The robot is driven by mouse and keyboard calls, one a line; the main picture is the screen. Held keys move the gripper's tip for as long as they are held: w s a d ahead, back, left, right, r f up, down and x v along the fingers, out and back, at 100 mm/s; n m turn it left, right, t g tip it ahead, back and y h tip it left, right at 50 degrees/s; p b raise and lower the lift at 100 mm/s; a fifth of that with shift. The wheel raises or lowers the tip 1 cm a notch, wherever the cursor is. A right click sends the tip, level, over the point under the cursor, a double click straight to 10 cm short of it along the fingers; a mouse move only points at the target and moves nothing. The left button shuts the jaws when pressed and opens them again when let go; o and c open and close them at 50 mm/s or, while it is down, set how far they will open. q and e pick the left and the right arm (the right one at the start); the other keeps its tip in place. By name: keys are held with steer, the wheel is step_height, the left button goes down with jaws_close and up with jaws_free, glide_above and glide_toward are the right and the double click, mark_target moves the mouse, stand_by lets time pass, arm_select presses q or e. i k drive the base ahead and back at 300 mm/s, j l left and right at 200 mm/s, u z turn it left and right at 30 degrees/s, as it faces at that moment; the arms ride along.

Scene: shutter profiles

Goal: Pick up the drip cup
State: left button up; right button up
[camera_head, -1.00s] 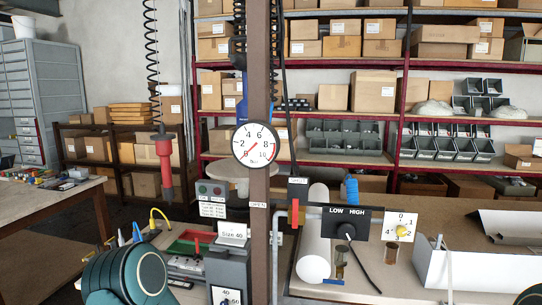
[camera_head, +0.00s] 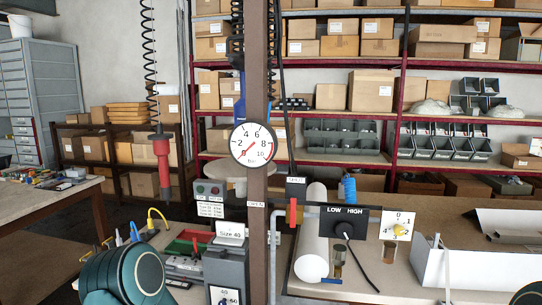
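The drip cup is hard to single out. Two small brownish, see-through cups stand on the bench at the right. One cup (camera_head: 338,262) is below the black LOW/HIGH panel, beside a white roll, with a black cable running close to it. The other cup (camera_head: 389,254) is below the white dial plate. I cannot tell which one the task means. Both look upright, and nothing of mine touches them. Only rounded dark teal parts of my arms show at the lower left and lower right edges. Neither gripper is in view.
A brown post (camera_head: 259,150) with a pressure gauge (camera_head: 253,145) rises in front of the bench. The LOW/HIGH panel (camera_head: 345,222), white roll (camera_head: 311,240) and white channel profile (camera_head: 475,268) flank the cups. A red-handled tool (camera_head: 162,165) hangs on a coiled cord at left.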

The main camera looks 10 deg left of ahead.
mark_target(157, 221)
steer(key=i+j+z, duration=0.3)
steer(key=j, duration=0.2)
steer(key=i+j+z, duration=0.1)
steer(key=j, duration=0.25)
steer(key=i+j+z, duration=0.15)
steer(key=j, duration=0.25)
steer(key=k+j+z, duration=0.15)
steer(key=j, duration=0.45)
steer(key=k+j+z, duration=0.2)
steer(key=j, duration=0.35)
steer(key=k+j+z, duration=0.15)
steer(key=j, duration=0.4)
steer(key=k+j+z, duration=0.2)
steer(key=j, duration=0.35)
steer(key=k+j+z, duration=0.15)
steer(key=j, duration=0.35)
steer(key=k+j+z, duration=0.2)
steer(key=k+j, duration=0.15)
steer(key=k+j+z, duration=0.15)
steer(key=k+j, duration=0.15)
steer(key=j, duration=0.2)
steer(key=k+j+z, duration=0.15)
steer(key=j, duration=0.3)
steer(key=k+j+z, duration=0.2)
steer(key=j, duration=0.2)
steer(key=k, duration=0.05)
